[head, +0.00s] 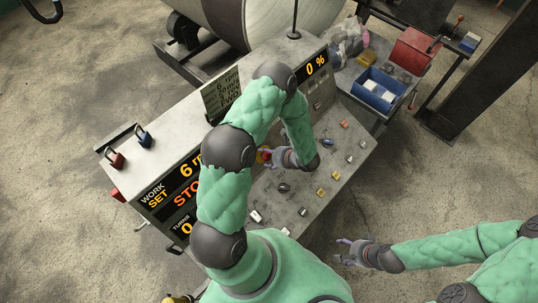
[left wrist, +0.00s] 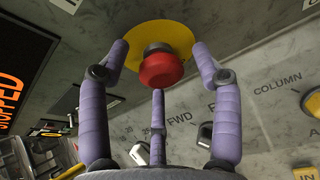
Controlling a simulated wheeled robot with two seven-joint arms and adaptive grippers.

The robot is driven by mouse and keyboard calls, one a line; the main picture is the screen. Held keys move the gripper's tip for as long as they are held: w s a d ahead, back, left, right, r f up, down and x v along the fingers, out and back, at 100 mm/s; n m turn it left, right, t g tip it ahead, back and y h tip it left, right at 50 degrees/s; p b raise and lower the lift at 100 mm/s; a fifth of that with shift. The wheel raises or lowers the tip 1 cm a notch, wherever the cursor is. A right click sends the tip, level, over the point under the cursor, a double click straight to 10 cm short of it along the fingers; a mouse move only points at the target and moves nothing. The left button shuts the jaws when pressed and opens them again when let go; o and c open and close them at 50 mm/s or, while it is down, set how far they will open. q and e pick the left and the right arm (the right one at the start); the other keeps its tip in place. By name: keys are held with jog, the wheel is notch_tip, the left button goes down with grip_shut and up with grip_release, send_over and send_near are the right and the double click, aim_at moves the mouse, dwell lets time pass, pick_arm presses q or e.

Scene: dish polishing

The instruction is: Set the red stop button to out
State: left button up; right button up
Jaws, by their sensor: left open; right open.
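The red stop button (left wrist: 160,69) is a round red cap on a dark collar over a yellow disc (left wrist: 150,35), set on the grey console panel. In the head view a bit of the red button (head: 264,153) shows beside my left gripper (head: 266,158); my left arm hides much around it. In the left wrist view my left gripper (left wrist: 160,72) is open, its purple fingers spread around the button with gaps between them and the red cap. A dark collar shows between cap and disc; I cannot tell if the button is in or out. My right gripper (head: 342,252) is open and empty, off the console's front edge.
Several switches and knobs dot the panel, including a yellow knob (head: 320,191) and a white-tipped lever (head: 256,215). A blue bin (head: 377,90) stands on the side table at the back right.

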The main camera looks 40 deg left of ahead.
pick_arm(q)
jog(key=shift+c, duration=0.3)
grip_shut()
jog(key=shift+w+d+r+b, duration=0.15)
jog(key=shift+d+r+b, duration=0.15)
jog(key=shift+d+b, duration=0.25)
jog(key=shift+a+r, duration=0.1)
jog(key=shift+c, duration=0.6)
grip_release()
jog(key=shift+o, duration=0.9)
jog(key=shift+r, duration=0.1)
